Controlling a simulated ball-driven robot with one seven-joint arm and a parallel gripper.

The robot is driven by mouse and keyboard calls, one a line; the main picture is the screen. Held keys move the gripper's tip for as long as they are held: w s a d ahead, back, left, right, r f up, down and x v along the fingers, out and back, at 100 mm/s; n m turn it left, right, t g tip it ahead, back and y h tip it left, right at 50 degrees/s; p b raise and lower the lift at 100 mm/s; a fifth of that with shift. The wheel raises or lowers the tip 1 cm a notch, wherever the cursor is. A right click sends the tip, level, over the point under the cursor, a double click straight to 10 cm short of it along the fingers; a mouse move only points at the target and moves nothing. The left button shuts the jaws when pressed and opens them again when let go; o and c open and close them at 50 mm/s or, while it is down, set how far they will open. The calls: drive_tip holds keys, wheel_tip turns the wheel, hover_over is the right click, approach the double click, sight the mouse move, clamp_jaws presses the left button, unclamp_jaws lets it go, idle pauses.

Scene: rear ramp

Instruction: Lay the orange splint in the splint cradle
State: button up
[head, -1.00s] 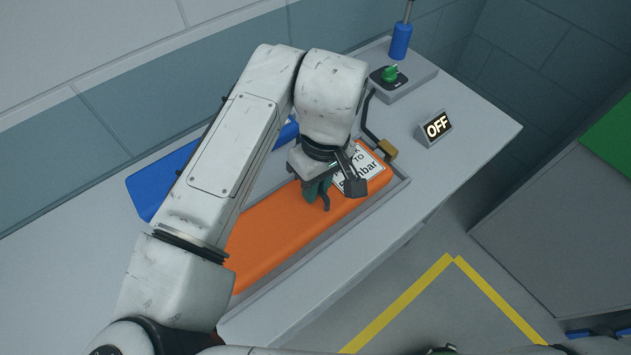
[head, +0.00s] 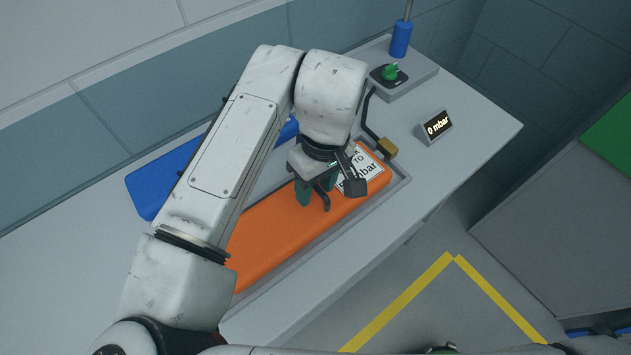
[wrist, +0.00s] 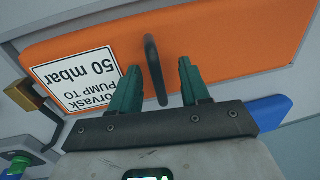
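The orange splint (head: 270,237) lies lengthwise in the grey splint cradle (head: 401,187), whose rim shows along its right end and near side. It has a white label reading "PUMP TO 50 mbar" and a dark loop handle (wrist: 155,72). My gripper (head: 317,193) is over the splint near the label. In the wrist view its green fingers (wrist: 160,66) are apart, one on each side of the handle, with a gap showing on both sides. The left part of the splint is hidden behind my arm.
A small display (head: 434,127) reads "0 mbar". A green knob (head: 389,72) and a blue cylinder (head: 401,40) stand on a grey block at the back. A hose with a brass fitting (head: 387,147) meets the cradle's end. A blue object (head: 150,190) lies behind.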

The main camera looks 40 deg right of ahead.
wheel_tip(320, 180, up, 11)
drive_tip(key=d, duration=0.1)
drive_tip(key=shift+d+f, duration=0.15)
drive_tip(key=shift+d, duration=0.05)
idle(0.4)
drive_tip(key=shift+s, duration=0.1)
